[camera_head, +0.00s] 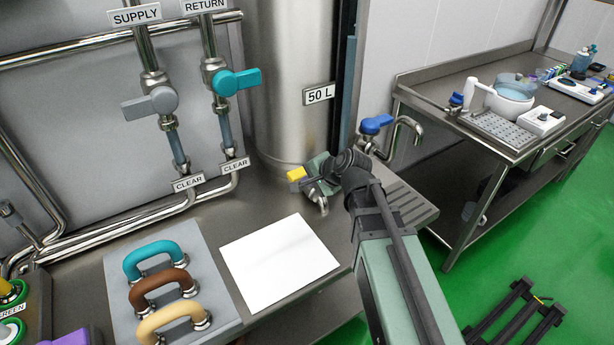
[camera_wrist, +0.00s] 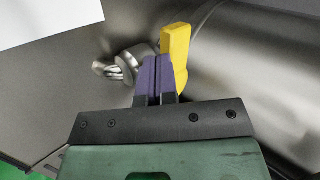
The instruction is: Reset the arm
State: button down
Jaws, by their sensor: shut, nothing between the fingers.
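My gripper (camera_wrist: 158,62) shows its two purple fingers closed together with nothing between them in the wrist view. The fingertips are right beside a yellow valve handle (camera_wrist: 177,50) on a steel tap (camera_wrist: 130,63). I cannot tell whether they touch it. In the head view, my arm reaches in from the lower right to the foot of the steel tank (camera_head: 285,90). The yellow handle (camera_head: 296,174) shows there just left of my green gripper body. My fingertips are hard to make out in that view.
A white sheet (camera_head: 278,262) and a plate with teal, brown and cream handles (camera_head: 168,280) lie on the steel bench. Supply and return pipes with a grey lever (camera_head: 150,104) and a teal lever (camera_head: 236,82) stand behind. A blue-handled tap (camera_head: 376,124) is right of my wrist.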

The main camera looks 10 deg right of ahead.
jog(key=p+v, duration=0.4)
jog(key=v, duration=0.5)
jog(key=shift+d+f, duration=0.15)
jog(key=shift+d, duration=0.05)
jog(key=shift+w, duration=0.1)
